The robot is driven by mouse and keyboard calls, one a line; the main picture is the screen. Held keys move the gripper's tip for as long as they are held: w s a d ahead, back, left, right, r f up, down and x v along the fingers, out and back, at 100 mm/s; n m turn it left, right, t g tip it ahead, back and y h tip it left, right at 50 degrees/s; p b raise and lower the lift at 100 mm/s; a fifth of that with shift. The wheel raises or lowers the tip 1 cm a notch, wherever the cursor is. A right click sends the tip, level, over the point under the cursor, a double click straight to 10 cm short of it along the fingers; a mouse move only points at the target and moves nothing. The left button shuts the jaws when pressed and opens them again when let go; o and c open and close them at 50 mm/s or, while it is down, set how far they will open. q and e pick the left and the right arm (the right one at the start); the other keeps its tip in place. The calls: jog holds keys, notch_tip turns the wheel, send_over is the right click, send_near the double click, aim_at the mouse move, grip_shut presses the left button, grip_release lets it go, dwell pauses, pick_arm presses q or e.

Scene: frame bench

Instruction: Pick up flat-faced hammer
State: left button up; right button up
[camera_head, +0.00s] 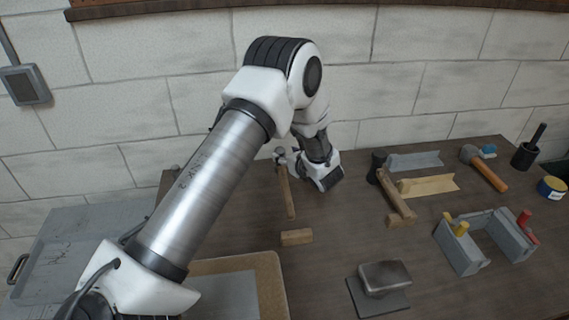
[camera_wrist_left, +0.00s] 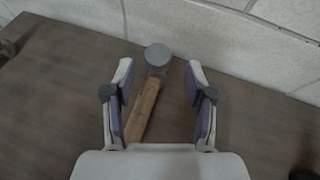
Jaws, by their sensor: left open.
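No grip on the handle shows. My right gripper is not in view.
A dark-headed hammer (camera_head: 397,197) and an orange-handled hammer (camera_head: 487,171) are to the right. A small wooden block (camera_head: 296,237) lies in front. A grey metal block (camera_head: 385,277), a grey frame (camera_head: 459,250) and a black cup (camera_head: 525,155) stand further right. The wall is close behind.

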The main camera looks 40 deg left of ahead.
aim_at(282, 152)
pick_arm(q)
jog(key=p+x, duration=0.2)
jog(key=x, duration=0.2)
jog(key=shift+a+f, duration=0.1)
jog(key=shift+a, duration=0.15)
jog(key=shift+w+a+f, duration=0.1)
jog(key=shift+f, duration=0.05)
grip_shut()
